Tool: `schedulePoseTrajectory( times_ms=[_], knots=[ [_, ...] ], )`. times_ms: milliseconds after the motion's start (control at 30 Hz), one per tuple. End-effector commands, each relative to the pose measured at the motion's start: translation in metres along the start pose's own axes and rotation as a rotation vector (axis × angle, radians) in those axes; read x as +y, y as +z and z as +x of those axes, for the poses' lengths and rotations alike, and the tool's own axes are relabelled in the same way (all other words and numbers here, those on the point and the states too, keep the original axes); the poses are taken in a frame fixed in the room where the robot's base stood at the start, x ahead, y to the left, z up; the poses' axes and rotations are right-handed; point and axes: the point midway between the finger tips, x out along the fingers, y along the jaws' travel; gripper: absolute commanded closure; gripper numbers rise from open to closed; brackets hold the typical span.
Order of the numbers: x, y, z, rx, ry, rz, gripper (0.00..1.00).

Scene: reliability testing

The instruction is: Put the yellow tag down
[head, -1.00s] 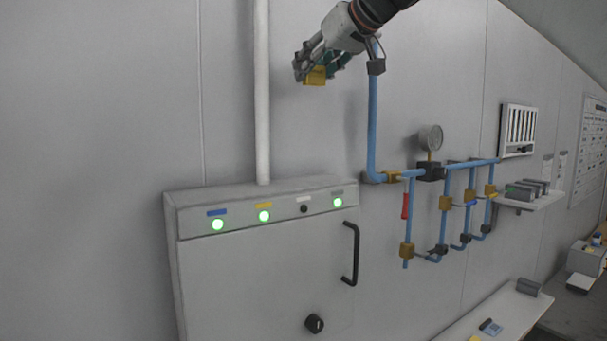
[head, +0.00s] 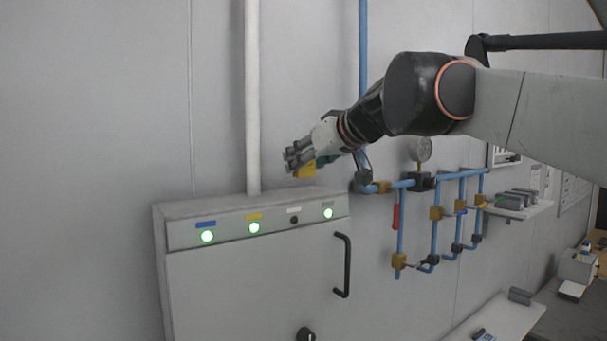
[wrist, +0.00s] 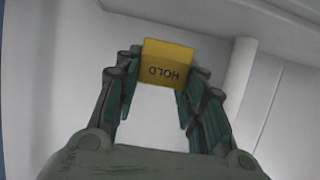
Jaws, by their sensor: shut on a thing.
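The yellow tag (wrist: 168,62) is between my gripper's fingertips in the wrist view, with the word HOLD on it, upside down in the picture. In the head view a bit of the yellow tag (head: 305,171) shows below the fingers. My gripper (head: 297,160) is shut on the tag. It is in front of the wall, just above the top right part of the grey cabinet (head: 250,295) in the picture. The fingers also show in the wrist view (wrist: 165,85). I cannot tell how far the tag is from the cabinet top.
A white vertical pipe (head: 252,100) rises behind the cabinet, left of my gripper. Blue pipes with valves (head: 435,215) and a gauge (head: 419,150) are on the wall to the right. The cabinet front has lit green lamps (head: 254,228) and a black handle (head: 342,265).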

Motion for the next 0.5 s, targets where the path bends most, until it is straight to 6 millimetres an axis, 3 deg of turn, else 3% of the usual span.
schedulePoseTrajectory(
  times_ms=[200,500],
  knots=[
    [0.000,0.026,0.011,0.000,0.000,0.000,0.81],
    [0.000,0.029,0.012,0.000,0.000,0.000,0.81]
  ],
)
